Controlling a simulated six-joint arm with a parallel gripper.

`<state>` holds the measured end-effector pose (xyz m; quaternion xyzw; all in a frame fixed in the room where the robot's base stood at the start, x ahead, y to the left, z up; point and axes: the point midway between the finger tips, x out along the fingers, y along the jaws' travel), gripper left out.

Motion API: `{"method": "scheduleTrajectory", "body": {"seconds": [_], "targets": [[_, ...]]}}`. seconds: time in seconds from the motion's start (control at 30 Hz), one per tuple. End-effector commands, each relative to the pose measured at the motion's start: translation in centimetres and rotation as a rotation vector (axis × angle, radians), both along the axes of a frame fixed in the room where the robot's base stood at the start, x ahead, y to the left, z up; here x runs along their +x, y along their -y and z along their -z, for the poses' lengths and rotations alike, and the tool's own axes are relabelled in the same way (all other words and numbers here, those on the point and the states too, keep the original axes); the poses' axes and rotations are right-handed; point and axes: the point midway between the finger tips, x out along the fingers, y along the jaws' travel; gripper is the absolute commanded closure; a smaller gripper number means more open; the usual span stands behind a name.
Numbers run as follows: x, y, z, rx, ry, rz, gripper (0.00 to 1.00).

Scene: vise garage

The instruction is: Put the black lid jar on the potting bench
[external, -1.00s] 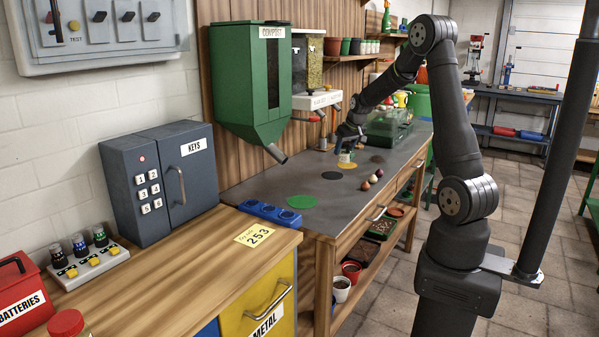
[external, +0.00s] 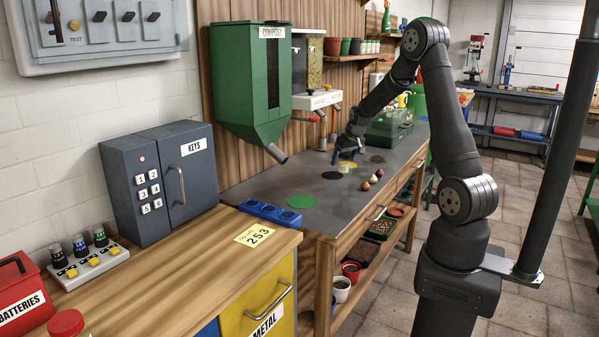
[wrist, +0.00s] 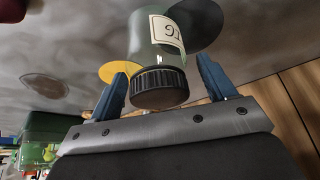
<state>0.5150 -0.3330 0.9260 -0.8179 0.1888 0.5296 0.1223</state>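The black-lid jar (external: 344,168) is a small clear jar with a pale label, upright on the grey potting bench (external: 290,219) by the yellow disc. My gripper (external: 342,155) is low over the bench at the jar. In the wrist view its blue fingers (wrist: 166,75) stand on both sides of the lid, apart from it, with a clear gap on the right. The gripper is open.
A yellow disc (wrist: 115,72) and a black disc (wrist: 196,26) lie by the jar. Several round bulbs (external: 373,180) lie to its right. A green disc (external: 302,201) is nearer the camera. A green compost hopper (external: 251,80) and a green lidded box (external: 388,130) stand around.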

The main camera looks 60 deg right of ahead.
Motion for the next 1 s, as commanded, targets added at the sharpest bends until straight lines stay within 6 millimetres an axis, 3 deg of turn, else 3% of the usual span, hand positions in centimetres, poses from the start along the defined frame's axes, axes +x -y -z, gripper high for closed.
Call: {"method": "scheduleTrajectory", "body": {"seconds": [0.27,0.73,1.0], "targets": [[-0.2,-0.1,-0.8,0.000,0.001,0.000,0.24],[-3.2,-1.5,-8.5,-0.002,0.003,0.001,0.24],[-4.3,-2.1,-11.0,0.000,0.001,0.001,0.24]]}}
